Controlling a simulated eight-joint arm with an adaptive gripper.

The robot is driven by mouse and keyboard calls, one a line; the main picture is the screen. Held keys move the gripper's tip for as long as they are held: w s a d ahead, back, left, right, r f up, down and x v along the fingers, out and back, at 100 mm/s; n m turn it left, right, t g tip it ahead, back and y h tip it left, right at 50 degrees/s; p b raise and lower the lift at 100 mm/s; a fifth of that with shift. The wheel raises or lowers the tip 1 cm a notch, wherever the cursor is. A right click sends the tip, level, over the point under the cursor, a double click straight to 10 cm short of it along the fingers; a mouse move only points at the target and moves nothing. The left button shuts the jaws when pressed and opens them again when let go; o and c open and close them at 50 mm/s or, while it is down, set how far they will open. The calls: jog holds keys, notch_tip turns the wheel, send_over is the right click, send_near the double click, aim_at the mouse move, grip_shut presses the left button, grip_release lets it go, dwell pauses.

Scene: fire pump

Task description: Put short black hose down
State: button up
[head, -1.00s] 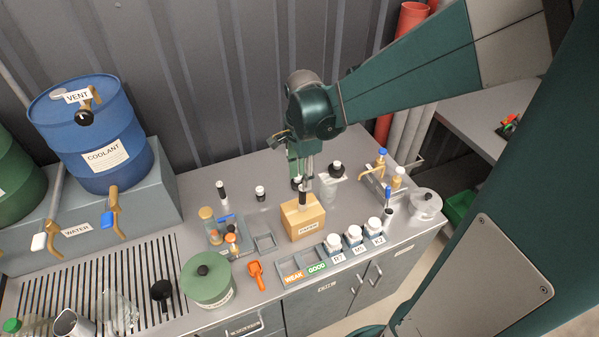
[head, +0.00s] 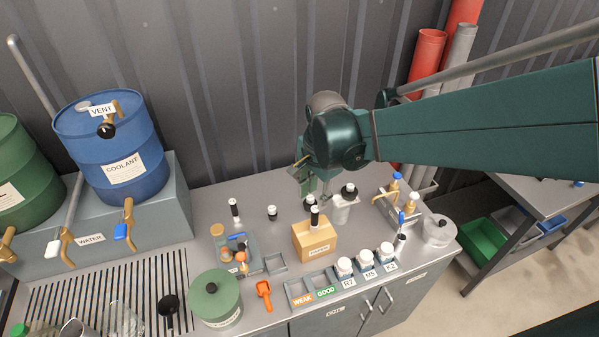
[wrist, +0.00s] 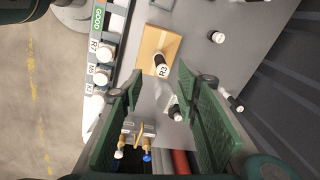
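A short black cylinder (head: 314,217) with a white top stands upright in a wooden block (head: 318,245); it looks the most like the short black hose. In the wrist view this black piece (wrist: 161,63) carries a label that seems to read R3, and the block (wrist: 174,43) lies around its base. My gripper (head: 316,192) is above and just behind the block. In the wrist view my gripper (wrist: 159,78) has its two green pads spread wide, with nothing held between them. The piece shows beyond the fingertips, apart from both pads.
A clear black-capped bottle (head: 341,212) stands close behind the block. White-capped bottles (head: 344,267) line the front right. Brass taps (head: 394,190) stand at the right.

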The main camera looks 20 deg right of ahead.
jog(key=s+a+r+n+t, duration=0.3)
jog(key=s+r+n+t, duration=0.2)
jog(key=s+r+n, duration=0.4)
jog(key=shift+s+a+n+t, duration=0.4)
jog(key=shift+s+n, duration=0.35)
jog(key=shift+n, duration=1.95)
notch_tip(320, 180, down, 11)
jog(key=b, duration=1)
jog(key=shift+r+b, duration=0.15)
jog(key=shift+b, duration=0.25)
